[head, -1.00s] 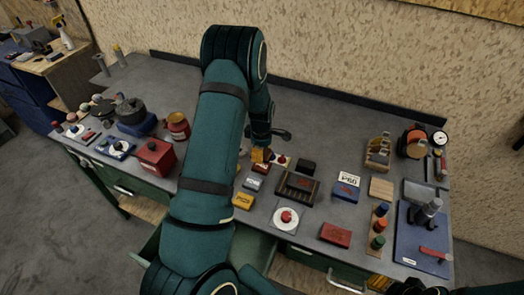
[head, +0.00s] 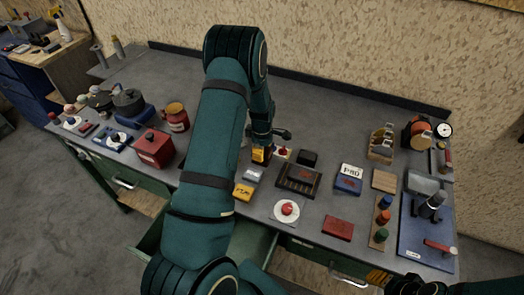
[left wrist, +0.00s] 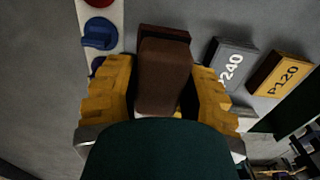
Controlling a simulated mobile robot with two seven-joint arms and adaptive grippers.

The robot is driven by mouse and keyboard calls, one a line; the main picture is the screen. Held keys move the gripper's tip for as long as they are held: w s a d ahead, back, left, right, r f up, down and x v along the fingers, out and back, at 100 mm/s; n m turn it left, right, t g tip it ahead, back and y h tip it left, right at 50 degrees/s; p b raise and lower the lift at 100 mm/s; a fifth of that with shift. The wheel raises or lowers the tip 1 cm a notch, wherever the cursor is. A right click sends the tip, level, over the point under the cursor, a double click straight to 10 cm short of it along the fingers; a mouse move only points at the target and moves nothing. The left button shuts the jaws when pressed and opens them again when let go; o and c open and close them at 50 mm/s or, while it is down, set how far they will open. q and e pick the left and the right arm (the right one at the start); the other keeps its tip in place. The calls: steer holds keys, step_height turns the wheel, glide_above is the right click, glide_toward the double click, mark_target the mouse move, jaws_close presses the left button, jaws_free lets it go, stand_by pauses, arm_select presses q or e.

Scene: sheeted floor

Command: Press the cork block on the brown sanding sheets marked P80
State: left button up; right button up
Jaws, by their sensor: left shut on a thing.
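My left gripper (head: 262,153) points down at the bench. In the left wrist view, its yellow fingers (left wrist: 160,95) are shut on the brown cork block (left wrist: 162,75). A darker brown stack (left wrist: 165,33), apparently the brown sanding sheets, shows past the block's far end. The block covers most of it, so no marking on it can be read. I cannot tell whether block and stack touch. The grey P240 stack (left wrist: 230,65) and yellow P120 stack (left wrist: 281,74) lie to the right.
A dark slotted tray (head: 298,180), a red button on a white disc (head: 286,208) and a red box (head: 153,148) are nearby.

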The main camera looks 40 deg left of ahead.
arm_select(q)
steer(key=shift+f+b, duration=0.5)
steer(key=shift+f, duration=0.1)
stand_by(1.7)
steer(key=shift+r, duration=0.1)
steer(key=shift+r+p, duration=2.2)
steer(key=shift+r, duration=1.3)
steer(key=shift+s+f, duration=0.1)
steer(key=shift+f, duration=0.05)
